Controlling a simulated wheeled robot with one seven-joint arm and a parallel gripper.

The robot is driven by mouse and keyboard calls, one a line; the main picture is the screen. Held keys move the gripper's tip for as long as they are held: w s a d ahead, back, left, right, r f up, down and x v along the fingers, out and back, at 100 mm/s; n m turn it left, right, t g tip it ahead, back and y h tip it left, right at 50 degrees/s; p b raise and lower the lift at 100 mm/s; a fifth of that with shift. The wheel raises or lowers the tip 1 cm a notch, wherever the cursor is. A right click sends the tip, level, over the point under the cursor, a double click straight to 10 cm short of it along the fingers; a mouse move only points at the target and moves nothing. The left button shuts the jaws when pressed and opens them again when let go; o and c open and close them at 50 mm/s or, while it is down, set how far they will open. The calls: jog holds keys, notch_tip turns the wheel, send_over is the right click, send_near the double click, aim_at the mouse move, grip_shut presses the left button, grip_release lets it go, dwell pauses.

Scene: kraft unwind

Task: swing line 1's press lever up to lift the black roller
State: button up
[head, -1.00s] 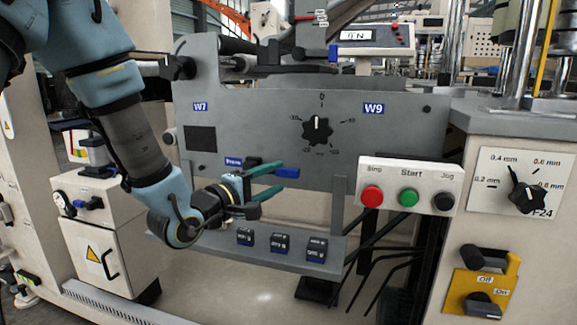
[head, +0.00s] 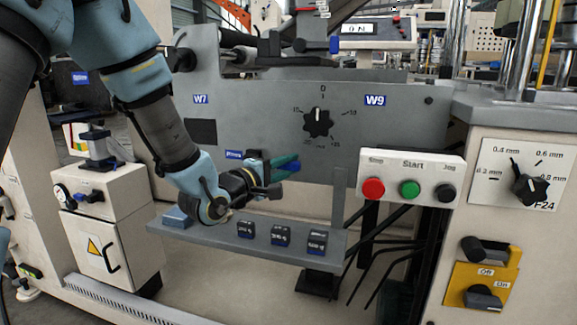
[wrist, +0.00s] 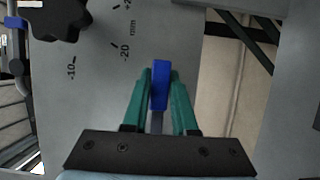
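The press lever's blue handle (head: 295,166) sticks out to the right on the lower part of the grey side plate (head: 270,130), close to a small blue label (head: 233,155). My gripper (head: 285,166) is at this handle with its green fingers. In the wrist view the blue handle (wrist: 160,86) lies between the fingertips (wrist: 160,90), one finger against each side, so the gripper looks shut on it. The lever's pivot end is hidden behind my gripper. A dark roller (head: 237,40) shows at the top of the plate; whether it touches anything below is not clear.
A black dial (head: 318,122) sits on the plate above my gripper. A ledge (head: 185,234) with several small dark blocks runs just below it. A button box (head: 392,190) with red, green and black buttons stands to the right. Another blue-tipped part (head: 334,45) is at the top.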

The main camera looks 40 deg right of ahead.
grip_shut()
dwell(0.9)
